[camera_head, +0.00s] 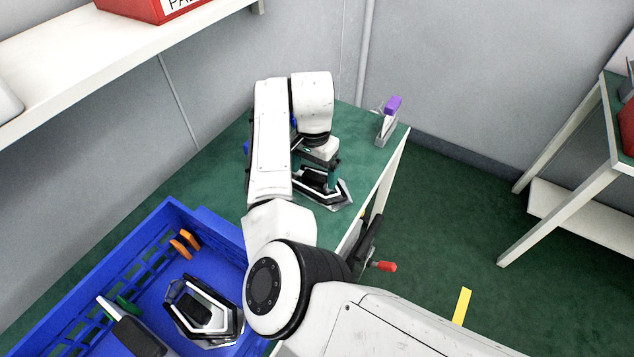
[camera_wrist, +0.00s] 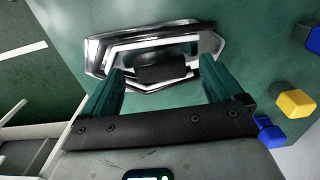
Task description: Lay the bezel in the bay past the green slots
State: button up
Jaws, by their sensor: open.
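A bezel with a silver rim and black middle lies on the green tabletop (camera_head: 220,160) under my gripper (camera_head: 322,178). In the wrist view, this bezel (camera_wrist: 150,45) lies across the upper middle. My gripper (camera_wrist: 162,78) is open, its two teal fingers either side of the bezel's black middle block. I cannot tell whether they touch it. A blue crate (camera_head: 175,215) stands at the lower left, with a similar bezel (camera_head: 203,308) in it. Green pieces (camera_head: 128,305) and orange pieces (camera_head: 184,243) show in the crate. My arm hides part of its right side.
A white and dark part (camera_head: 132,332) lies in the crate by the green pieces. A grey holder with a purple block (camera_head: 392,105) stands at the table's far corner. Yellow (camera_wrist: 296,103) and blue (camera_wrist: 268,132) blocks are right in the wrist view. A white shelf (camera_head: 75,60) overhangs the left.

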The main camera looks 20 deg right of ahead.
jog(key=shift+f, duration=0.5)
jog(key=c, duration=1.1)
jog(key=shift+r, duration=0.1)
jog(key=shift+c, duration=0.2)
